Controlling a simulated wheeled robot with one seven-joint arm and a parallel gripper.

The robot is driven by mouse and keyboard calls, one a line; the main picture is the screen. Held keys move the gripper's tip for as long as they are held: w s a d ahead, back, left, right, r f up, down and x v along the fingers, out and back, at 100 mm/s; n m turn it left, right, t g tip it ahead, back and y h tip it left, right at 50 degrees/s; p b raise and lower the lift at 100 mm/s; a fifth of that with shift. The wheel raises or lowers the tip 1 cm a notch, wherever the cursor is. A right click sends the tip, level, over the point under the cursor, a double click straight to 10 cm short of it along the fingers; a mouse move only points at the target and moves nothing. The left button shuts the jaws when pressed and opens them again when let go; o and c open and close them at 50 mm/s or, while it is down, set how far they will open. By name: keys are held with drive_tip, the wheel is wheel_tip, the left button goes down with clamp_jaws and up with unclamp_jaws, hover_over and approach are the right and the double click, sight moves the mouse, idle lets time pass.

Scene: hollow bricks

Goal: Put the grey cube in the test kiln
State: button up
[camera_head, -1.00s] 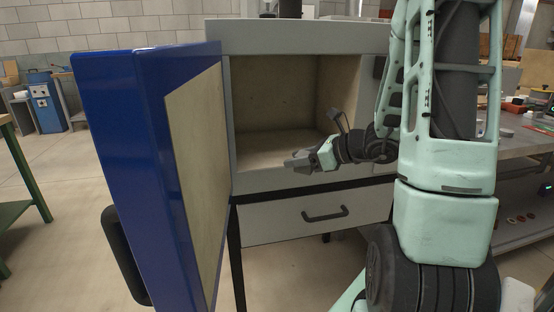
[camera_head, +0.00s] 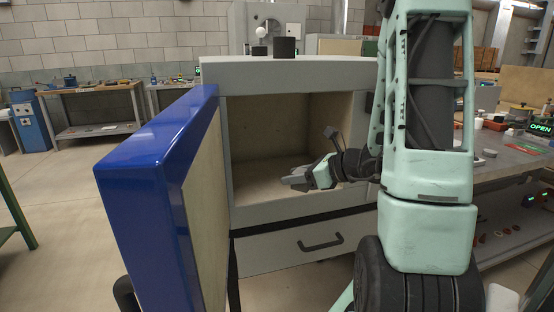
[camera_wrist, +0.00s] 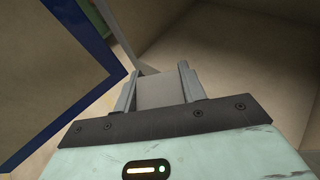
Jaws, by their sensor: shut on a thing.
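The test kiln (camera_head: 300,75) is a grey box with its blue door (camera_head: 150,190) swung open to the left. Its pale chamber (camera_head: 270,125) is empty as far as I can see. My gripper (camera_head: 290,182) is at the chamber's mouth, low, near the bottom front edge. In the wrist view my gripper (camera_wrist: 158,90) is shut on the grey cube (camera_wrist: 160,92), which sits between the two fingers. The chamber's inner walls show ahead of it on the right. In the head view I cannot make out the cube clearly from the fingers.
The open door stands close on the left of the gripper, and its blue edge (camera_wrist: 115,75) shows in the wrist view. A drawer with a handle (camera_head: 320,243) lies below the chamber. A workbench (camera_head: 505,160) with small items stands at the right.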

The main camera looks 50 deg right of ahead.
drive_tip(key=p, duration=0.2)
hover_over(277, 180)
drive_tip(key=shift+s+a+f, duration=0.1)
drive_tip(key=shift+f, duration=0.5)
drive_tip(key=shift+s+a+f, duration=0.1)
drive_tip(key=shift+f, duration=0.45)
drive_tip(key=shift+w+d+f+p, duration=0.15)
drive_tip(key=shift+f+p, duration=0.3)
drive_tip(key=shift+f, duration=1.9)
drive_tip(key=shift+f, duration=0.15)
drive_tip(key=o, duration=1.1)
